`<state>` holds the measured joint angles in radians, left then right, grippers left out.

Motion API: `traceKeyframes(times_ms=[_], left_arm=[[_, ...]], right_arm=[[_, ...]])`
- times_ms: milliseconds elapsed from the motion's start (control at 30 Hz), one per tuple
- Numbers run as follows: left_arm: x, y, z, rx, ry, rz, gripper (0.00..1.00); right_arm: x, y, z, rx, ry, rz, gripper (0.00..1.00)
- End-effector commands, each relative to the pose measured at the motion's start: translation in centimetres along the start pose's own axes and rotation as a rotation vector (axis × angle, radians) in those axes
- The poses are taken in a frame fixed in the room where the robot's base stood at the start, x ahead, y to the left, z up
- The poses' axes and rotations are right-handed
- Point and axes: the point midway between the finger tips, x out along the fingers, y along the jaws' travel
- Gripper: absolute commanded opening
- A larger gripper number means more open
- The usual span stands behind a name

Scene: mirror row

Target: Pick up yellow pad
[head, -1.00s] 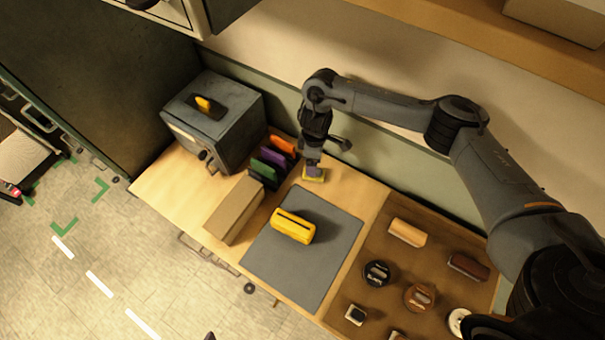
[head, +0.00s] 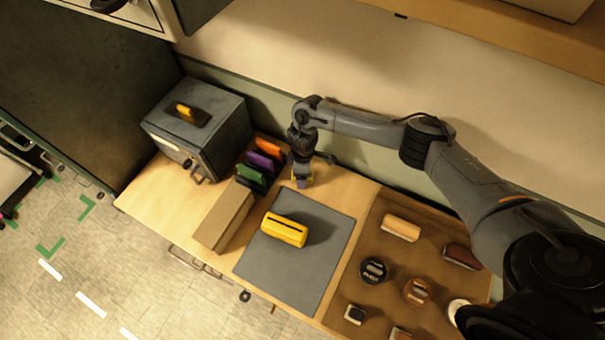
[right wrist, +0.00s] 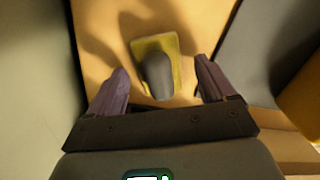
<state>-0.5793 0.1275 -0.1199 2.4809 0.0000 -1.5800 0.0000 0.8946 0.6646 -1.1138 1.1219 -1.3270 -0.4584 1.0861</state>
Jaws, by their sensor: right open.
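The yellow pad lies flat on the wooden tabletop, a thin yellow square with a grey grip on top. It shows clearly in the right wrist view (right wrist: 171,43), between the fingers of my right gripper (right wrist: 161,68). The two purple fingers are apart, one on each side of the pad with gaps, and hold nothing. In the head view my right gripper (head: 303,183) points down over the back of the table and hides most of the pad. My left gripper is not in view.
A yellow block (head: 284,230) with a dark slot sits on a grey mat (head: 320,250). Orange (head: 268,149), purple and green upright pieces stand left of the gripper, beside a cardboard-coloured box (head: 224,215) and a grey case (head: 215,135). A brown tray (head: 385,290) holds several items at right.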

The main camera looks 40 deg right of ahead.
Motion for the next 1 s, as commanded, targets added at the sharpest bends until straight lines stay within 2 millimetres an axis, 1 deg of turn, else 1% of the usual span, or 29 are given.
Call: traceKeyframes(times_ms=[133,167,300,567,833,933,1000], left_arm=[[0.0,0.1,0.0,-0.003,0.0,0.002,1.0],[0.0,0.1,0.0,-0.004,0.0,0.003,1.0],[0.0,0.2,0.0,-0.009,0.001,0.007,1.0],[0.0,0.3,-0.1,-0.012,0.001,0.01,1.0],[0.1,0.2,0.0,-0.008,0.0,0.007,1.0],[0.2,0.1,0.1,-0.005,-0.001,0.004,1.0],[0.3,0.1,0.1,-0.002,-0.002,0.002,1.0]], right_arm=[[0.0,0.0,0.0,0.0,0.0,0.0,0.83],[0.0,0.0,0.0,0.0,0.0,0.0,0.8],[0.0,0.0,0.0,0.0,0.0,0.0,0.58],[0.0,0.0,0.0,0.0,0.001,0.0,0.19],[-0.3,0.0,-0.1,0.001,0.002,0.001,0.18],[-1.2,0.1,-0.1,0.0,0.003,0.0,0.18],[-2.1,0.1,-0.1,-0.001,0.003,0.002,0.18]])
